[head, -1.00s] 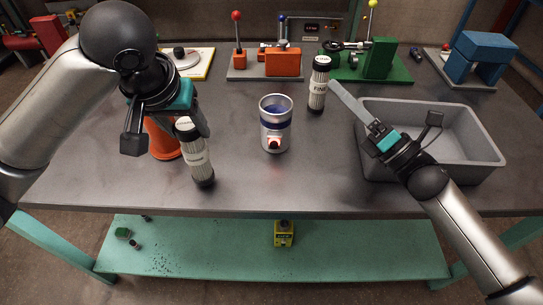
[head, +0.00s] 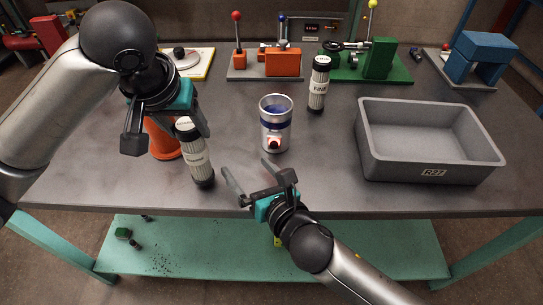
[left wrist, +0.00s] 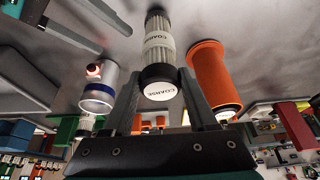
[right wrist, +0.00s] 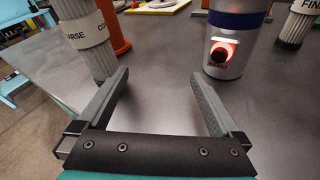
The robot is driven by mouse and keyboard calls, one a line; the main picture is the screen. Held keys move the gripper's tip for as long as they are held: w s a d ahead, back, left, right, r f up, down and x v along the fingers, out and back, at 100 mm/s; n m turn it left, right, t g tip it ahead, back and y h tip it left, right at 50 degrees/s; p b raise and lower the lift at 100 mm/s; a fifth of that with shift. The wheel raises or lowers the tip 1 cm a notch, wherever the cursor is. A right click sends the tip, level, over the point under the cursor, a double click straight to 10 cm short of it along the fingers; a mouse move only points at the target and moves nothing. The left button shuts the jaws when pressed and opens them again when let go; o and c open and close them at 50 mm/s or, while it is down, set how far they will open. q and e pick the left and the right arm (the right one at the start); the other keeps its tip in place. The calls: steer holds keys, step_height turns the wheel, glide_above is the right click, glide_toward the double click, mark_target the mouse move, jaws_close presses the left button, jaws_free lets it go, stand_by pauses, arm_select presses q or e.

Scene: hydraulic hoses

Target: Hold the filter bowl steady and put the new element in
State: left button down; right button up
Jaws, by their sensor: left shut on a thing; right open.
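The filter bowl (head: 276,130) is a silver cup with a blue band and a red-lit round fitting on its front. It stands upright mid-table and also shows in the right wrist view (right wrist: 232,45). My left gripper (head: 190,125) is shut on the COARSE element (head: 197,160), a white pleated cylinder with black caps, gripped near its top cap (left wrist: 158,85). Whether its lower end touches the table I cannot tell. The FINE element (head: 318,88) stands upright behind and right of the bowl. My right gripper (head: 252,180) is open and empty in front of the bowl.
An orange cylinder (head: 160,140) stands just behind the COARSE element. A grey R2F bin (head: 430,172) sits at the right. Several fixtures line the back, including an orange block (head: 283,62) and a green one (head: 378,60). Table between bowl and bin is clear.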

mark_target(275, 135)
steer(key=shift+w+r+m+t+h, duration=0.15)
steer(key=shift+r+m+t+h, duration=0.2)
steer(key=shift+h, duration=0.75)
steer(key=shift+d+r+m+h, duration=0.2)
steer(key=shift+r+m+h, duration=0.1)
steer(key=shift+h, duration=0.3)
steer(key=shift+d+r+m+h, duration=0.15)
steer(key=shift+m+h, duration=0.1)
steer(key=shift+h, duration=0.35)
steer(key=shift+d+r+m+h, duration=0.65)
steer(key=shift+d+h, duration=0.25)
steer(key=shift+h, duration=0.2)
steer(key=shift+d+r+m+h, duration=0.65)
steer(key=shift+d+h, duration=0.25)
steer(key=shift+h, duration=0.2)
steer(key=x, duration=1.1)
steer(key=shift+w+f, duration=0.3)
steer(key=shift+f, duration=0.05)
steer(key=c, duration=1.4)
steer(key=shift+o, duration=0.2)
